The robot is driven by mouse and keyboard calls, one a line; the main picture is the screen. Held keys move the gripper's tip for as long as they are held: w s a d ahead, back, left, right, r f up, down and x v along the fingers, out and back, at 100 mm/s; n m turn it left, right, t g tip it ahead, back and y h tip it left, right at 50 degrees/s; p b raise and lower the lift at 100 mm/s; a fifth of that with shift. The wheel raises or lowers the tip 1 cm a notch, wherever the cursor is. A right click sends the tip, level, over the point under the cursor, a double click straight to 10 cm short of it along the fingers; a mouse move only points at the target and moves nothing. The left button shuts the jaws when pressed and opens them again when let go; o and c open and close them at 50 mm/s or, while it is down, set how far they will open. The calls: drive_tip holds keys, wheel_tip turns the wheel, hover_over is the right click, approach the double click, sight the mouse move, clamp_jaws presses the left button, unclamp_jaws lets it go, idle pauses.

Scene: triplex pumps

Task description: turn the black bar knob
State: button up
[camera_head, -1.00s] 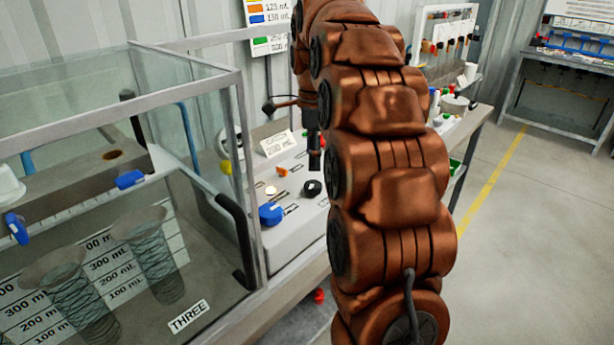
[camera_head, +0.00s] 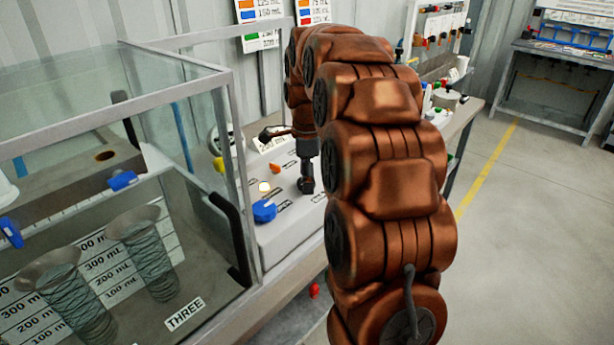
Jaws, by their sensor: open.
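My gripper (camera_head: 307,174) hangs at the end of my copper-coloured arm and points down at the pale control panel (camera_head: 290,228). Its fingers look open, though they are small and dark here. The black bar knob (camera_head: 307,187) sits on the panel right under the fingertips. Gripper and knob merge into one dark shape, so I cannot tell whether the fingers touch the knob or which way its bar points.
A blue knob (camera_head: 264,210), a pale round button (camera_head: 265,187) and an orange knob (camera_head: 275,168) are left of my gripper. A glass-walled tank (camera_head: 190,90) stands close on the left. Open floor (camera_head: 530,230) lies to the right.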

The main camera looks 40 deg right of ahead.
drive_tip(key=shift+c, duration=0.3)
drive_tip(key=c, duration=1.1)
